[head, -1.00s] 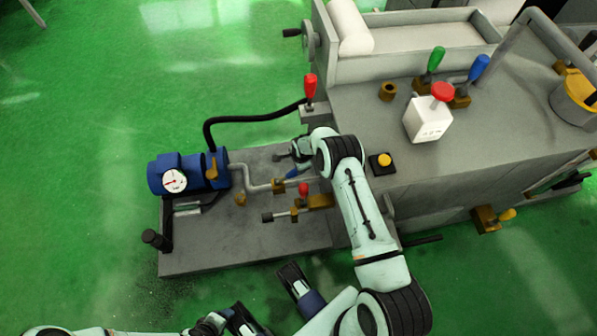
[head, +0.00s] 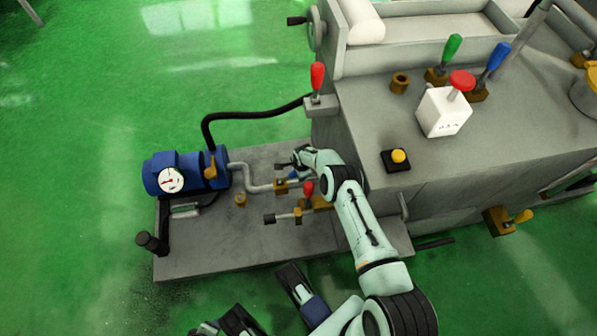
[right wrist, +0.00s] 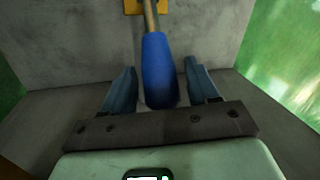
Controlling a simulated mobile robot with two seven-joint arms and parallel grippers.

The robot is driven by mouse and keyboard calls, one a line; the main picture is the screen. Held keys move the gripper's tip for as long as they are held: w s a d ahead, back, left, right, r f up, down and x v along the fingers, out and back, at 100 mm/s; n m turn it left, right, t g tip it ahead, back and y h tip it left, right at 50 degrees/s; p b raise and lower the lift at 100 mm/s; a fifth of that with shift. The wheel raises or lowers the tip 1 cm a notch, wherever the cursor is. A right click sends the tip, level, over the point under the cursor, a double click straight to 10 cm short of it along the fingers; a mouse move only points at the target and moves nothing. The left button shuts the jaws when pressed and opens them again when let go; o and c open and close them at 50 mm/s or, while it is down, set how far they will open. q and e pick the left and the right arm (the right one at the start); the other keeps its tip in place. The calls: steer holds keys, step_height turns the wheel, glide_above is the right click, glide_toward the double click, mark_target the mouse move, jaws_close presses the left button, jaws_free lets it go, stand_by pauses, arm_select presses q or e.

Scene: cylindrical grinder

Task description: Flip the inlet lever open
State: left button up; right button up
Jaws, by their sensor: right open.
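A lever with a blue grip (right wrist: 161,85) and a thin metal shank runs from a brass-coloured mount (right wrist: 149,6) at the top of the right wrist view. My right gripper (right wrist: 160,66) is open, with one finger on each side of the blue grip and visible gaps between. In the head view my right gripper (head: 290,162) is over the pipework on the grey base plate, largely hiding this lever. Dark parts at the lower edge of the head view (head: 240,320) seem to belong to my left arm; its jaw opening is unclear.
A blue pump (head: 187,172) with a gauge stands left on the base plate (head: 200,255). A red-handled valve (head: 308,190) sits close below my right gripper. Another red lever (head: 317,76) and a black hose (head: 250,116) are behind. The grinder body (head: 440,180) stands right.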

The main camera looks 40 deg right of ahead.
jaws_close()
